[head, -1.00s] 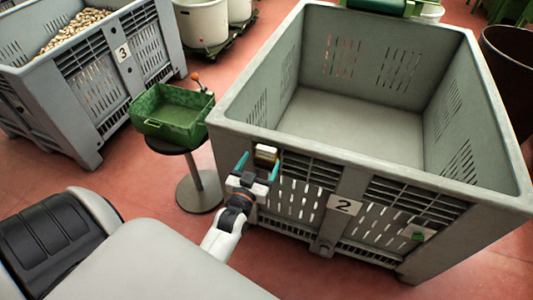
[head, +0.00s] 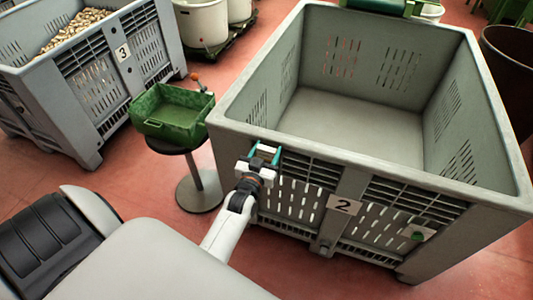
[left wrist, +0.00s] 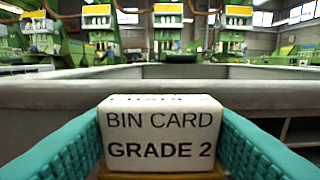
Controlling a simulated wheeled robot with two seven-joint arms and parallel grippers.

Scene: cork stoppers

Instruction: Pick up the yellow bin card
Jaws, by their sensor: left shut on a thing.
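The bin card (left wrist: 160,133) shows in the left wrist view as a pale, off-white block printed "BIN CARD GRADE 2". No clear yellow shows on this face. My left gripper (head: 264,157), with teal fingers, is shut on it, one finger on each side. In the head view the gripper is at the near left corner of the large grey bin (head: 300,154), just below its rim, and mostly hides the card. I cannot tell whether the card still touches the bin. My right gripper is not in view.
A green tray (head: 172,115) stands on a round stool to the left. Bin 3 (head: 84,72) holds corks.

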